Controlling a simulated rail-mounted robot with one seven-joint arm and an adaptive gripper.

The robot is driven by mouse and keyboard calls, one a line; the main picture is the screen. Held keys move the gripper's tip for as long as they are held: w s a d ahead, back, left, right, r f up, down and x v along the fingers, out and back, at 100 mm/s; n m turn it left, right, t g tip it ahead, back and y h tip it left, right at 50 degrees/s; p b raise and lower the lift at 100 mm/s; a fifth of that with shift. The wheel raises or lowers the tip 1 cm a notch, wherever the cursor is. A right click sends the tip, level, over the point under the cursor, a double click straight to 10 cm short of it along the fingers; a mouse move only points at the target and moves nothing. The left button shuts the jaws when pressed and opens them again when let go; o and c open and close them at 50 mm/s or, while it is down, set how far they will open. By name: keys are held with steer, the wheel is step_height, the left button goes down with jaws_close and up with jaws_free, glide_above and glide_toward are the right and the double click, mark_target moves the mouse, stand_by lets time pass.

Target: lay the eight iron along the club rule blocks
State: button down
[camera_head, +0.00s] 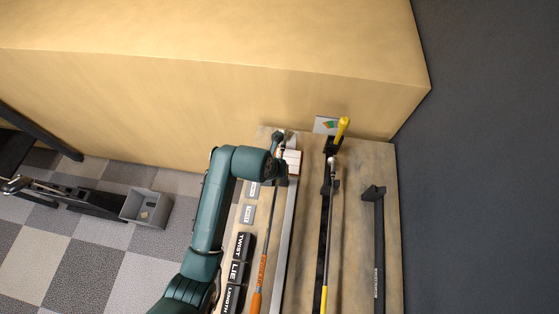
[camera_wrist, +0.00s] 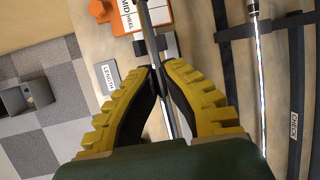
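A club with an orange grip (camera_head: 257,278) lies lengthwise on the left part of the bench, its head end hidden near my gripper (camera_head: 281,170). In the wrist view, my yellow-fingered gripper (camera_wrist: 161,67) is closed around a thin metal shaft (camera_wrist: 149,35), with one fingertip on each side. I cannot tell whether the shaft is lifted. A long grey rule (camera_head: 287,238) runs beside the club on its right. An orange and white block marked MID and HEEL (camera_wrist: 126,17) sits near the shaft in the wrist view. No number on the club is readable.
A second club with a yellow grip (camera_head: 323,299) lies along a dark rail to the right. A black bar (camera_head: 379,245) stands further right. Black blocks marked TWIST, LIE and LENGTH (camera_head: 237,270) line the left edge. A grey bin (camera_head: 147,207) is on the floor.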

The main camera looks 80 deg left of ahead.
steer(key=shift+w+d, duration=0.15)
steer(key=shift+w, duration=0.05)
steer(key=shift+r, duration=0.1)
step_height(320, 180, down, 9)
steer(key=b, duration=0.5)
steer(key=shift+s, duration=0.1)
steer(key=shift+b, duration=1.1)
steer(key=shift+r, duration=0.1)
